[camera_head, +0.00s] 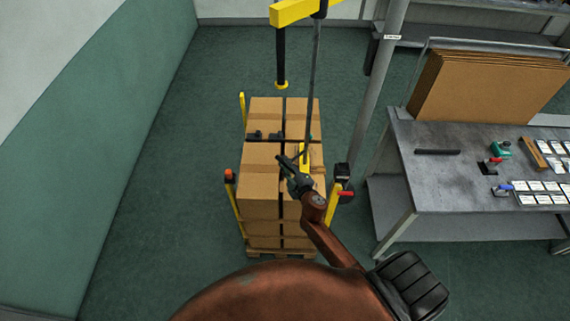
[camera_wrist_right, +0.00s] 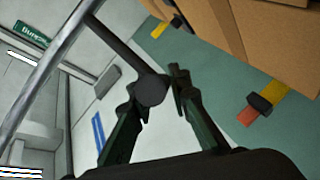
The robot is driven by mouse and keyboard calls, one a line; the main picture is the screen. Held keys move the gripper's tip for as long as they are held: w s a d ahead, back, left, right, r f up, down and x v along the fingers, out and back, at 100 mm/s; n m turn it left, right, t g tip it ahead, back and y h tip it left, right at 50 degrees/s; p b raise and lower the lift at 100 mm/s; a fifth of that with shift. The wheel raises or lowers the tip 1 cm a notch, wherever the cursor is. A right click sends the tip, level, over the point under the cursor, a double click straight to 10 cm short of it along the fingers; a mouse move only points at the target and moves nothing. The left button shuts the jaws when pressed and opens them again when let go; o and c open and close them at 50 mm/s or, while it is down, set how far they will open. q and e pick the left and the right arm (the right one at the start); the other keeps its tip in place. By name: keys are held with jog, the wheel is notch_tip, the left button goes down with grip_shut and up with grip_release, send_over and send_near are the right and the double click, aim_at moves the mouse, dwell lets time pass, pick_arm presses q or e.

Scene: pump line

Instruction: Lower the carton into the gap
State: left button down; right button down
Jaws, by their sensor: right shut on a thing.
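Cartons (camera_head: 265,107) are stacked on a pallet (camera_head: 283,252) in the middle of the head view. Brown cartons (camera_wrist_right: 275,35) also show at the upper right of the wrist view. Narrow dark gaps run between the top cartons; I cannot tell which carton is carried. Dark lifter fittings (camera_head: 265,136) lie across the stack. My right gripper (camera_head: 286,163) is over the stack's right half. In the wrist view its fingers (camera_wrist_right: 161,90) are shut on a dark round-ended handle (camera_wrist_right: 133,62). My left gripper is not in view.
A yellow hoist beam (camera_head: 293,11) hangs overhead, with a dark cylinder (camera_head: 281,58) and a thin rod (camera_head: 313,75) below it. A grey post (camera_head: 382,75) and a workbench (camera_head: 440,175) stand to the right. Yellow posts (camera_head: 236,205) flank the stack. Floor left is clear.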

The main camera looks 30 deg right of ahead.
jog(key=c, duration=1.8)
grip_release()
jog(key=v, duration=1.2)
